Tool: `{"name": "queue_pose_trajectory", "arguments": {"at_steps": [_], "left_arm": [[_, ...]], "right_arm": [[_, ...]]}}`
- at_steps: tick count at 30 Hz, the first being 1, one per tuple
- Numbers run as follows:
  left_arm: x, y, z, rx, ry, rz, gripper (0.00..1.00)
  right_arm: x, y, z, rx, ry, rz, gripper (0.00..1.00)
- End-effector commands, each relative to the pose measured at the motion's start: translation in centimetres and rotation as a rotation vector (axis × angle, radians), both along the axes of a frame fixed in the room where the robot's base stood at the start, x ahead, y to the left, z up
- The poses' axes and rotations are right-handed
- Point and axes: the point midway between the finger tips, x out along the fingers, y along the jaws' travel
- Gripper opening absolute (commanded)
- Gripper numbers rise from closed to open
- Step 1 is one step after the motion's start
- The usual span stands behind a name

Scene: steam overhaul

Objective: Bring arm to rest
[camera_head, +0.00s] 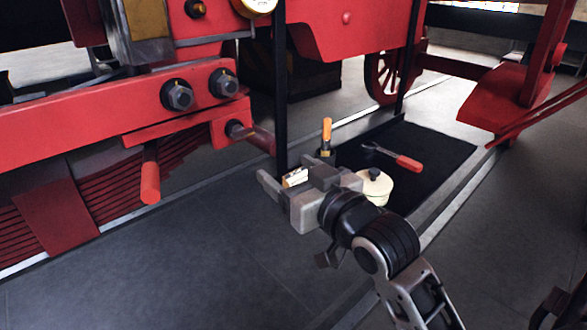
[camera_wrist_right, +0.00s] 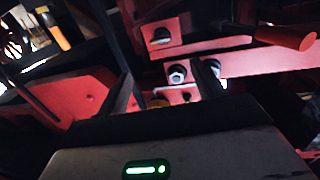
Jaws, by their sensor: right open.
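My right gripper (camera_head: 279,176) is in the middle of the head view, its arm coming in from the lower right. It is open, with nothing seen between its fingers. It is in front of the near edge of a black mat (camera_head: 440,147) and below the red machine frame (camera_head: 95,105). In the right wrist view the two dark fingers (camera_wrist_right: 165,84) stand apart, with red frame and bolts beyond them. My left gripper is not in view.
On the mat are a cream lidded pot (camera_head: 374,188), a red-handled tool (camera_head: 408,163) and an upright orange-handled tool (camera_head: 326,131). A red rod (camera_head: 150,178) and hex bolts (camera_head: 177,95) stick out of the frame. Grey floor (camera_head: 190,270) is clear at lower left.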

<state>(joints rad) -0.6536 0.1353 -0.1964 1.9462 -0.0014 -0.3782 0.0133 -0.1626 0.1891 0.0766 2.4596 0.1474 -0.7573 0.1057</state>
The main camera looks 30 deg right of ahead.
Motion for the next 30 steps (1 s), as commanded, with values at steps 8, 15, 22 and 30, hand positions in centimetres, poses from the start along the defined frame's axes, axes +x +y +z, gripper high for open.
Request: {"name": "queue_pose_trajectory", "arguments": {"at_steps": [8,15,22,30], "left_arm": [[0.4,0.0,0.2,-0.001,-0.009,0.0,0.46],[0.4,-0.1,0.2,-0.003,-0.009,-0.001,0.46],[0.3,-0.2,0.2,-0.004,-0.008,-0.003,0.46],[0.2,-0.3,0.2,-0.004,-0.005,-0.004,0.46]], "right_arm": [[0.0,0.0,0.0,0.0,0.0,0.0,0.68],[0.1,0.4,-2.6,-0.003,0.049,0.007,0.68],[-2.4,3.3,-16.9,-0.032,0.305,0.061,0.68],[-11.1,7.6,-30.8,-0.07,0.559,0.154,0.68]]}}
